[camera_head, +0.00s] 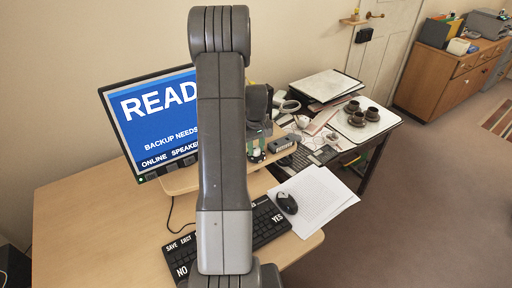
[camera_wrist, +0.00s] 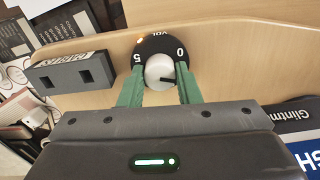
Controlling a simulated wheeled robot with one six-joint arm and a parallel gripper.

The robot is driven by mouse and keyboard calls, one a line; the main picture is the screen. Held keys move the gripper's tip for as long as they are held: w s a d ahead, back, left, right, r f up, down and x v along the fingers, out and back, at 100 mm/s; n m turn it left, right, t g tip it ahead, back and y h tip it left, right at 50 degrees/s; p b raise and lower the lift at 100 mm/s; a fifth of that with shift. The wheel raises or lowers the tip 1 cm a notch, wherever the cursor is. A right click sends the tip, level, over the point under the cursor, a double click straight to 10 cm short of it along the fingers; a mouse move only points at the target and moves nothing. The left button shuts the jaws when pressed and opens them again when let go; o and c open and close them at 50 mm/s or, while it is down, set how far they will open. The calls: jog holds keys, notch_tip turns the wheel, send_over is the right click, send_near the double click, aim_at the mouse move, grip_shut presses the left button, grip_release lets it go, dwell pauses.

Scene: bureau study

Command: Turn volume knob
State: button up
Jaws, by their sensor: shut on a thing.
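The volume knob (camera_wrist: 157,68) is a round pale knob with a dark pointer mark. It sits on a black dial plate (camera_wrist: 152,44) marked VOL, 0 and 5, on a light wooden panel. The pointer mark lies on the right part of the knob, towards the 0 side. My gripper (camera_wrist: 161,72) has its green fingers on either side of the knob and is shut on it. In the head view my gripper (camera_head: 257,139) is by the wooden shelf beside the monitor, and my arm hides part of that area.
A grey block with two square openings (camera_wrist: 72,75) stands left of the dial. In the head view are the monitor (camera_head: 145,105), keyboard (camera_head: 265,222), mouse (camera_head: 287,203) and papers (camera_head: 325,197). A side table bears a tray of cups (camera_head: 378,126). The front left desk is clear.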

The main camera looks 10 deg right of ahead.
aim_at(256, 148)
jog(key=o, duration=1)
jog(key=shift+r, duration=0.1)
notch_tip(256, 148, up, 14)
jog(key=shift+f+b, duration=0.15)
jog(key=shift+b, duration=0.4)
jog(key=shift+f, duration=0.1)
notch_tip(256, 148, down, 14)
jog(key=shift+r+p, duration=0.15)
jog(key=shift+p, duration=0.45)
